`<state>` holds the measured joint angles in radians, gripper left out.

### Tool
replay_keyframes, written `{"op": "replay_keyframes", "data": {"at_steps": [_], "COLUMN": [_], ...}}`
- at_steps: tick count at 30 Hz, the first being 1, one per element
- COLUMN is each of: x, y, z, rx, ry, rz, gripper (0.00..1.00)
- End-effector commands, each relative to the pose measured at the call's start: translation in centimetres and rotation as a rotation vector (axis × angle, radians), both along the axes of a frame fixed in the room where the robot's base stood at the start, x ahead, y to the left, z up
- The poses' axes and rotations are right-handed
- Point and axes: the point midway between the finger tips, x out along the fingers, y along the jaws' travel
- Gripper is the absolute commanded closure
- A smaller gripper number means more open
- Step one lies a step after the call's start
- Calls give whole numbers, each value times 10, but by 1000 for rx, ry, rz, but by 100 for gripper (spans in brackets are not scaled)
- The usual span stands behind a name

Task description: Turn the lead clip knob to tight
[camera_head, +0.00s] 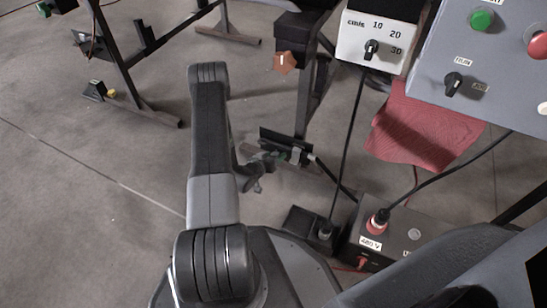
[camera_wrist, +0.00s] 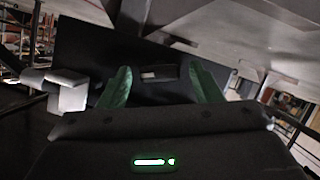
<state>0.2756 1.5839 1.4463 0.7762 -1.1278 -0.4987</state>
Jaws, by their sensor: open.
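My gripper (camera_wrist: 161,84) shows in the wrist view as two green fingers spread apart, with nothing held between them. A dark surface with a small pale rectangular piece (camera_wrist: 158,72) lies beyond the gap. In the head view, my arm reaches forward and its end is small and partly hidden by the arm links, near a dark plate. An orange-brown lobed knob (camera_head: 285,62) sits on a dark stand in the upper middle of the head view, apart from my arm. I cannot tell for certain that it is the lead clip knob, or read its setting.
A white speed dial box (camera_head: 378,43) and a grey control panel (camera_head: 447,72) stand at upper right. A red cloth (camera_head: 424,125) hangs below them. Black cables run down to a dark box (camera_head: 400,237). Open floor (camera_head: 90,220) lies left.

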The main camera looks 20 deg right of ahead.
Motion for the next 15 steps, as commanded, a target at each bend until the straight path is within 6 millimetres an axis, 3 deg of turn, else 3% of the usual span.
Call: {"op": "replay_keyframes", "data": {"at_steps": [3,10,15], "x": [0,0,-1], "y": [0,0,0], "z": [0,0,0], "rx": [0,0,10], "ry": [0,0,-12], "rz": [0,0,0], "gripper": [41,86,86]}}
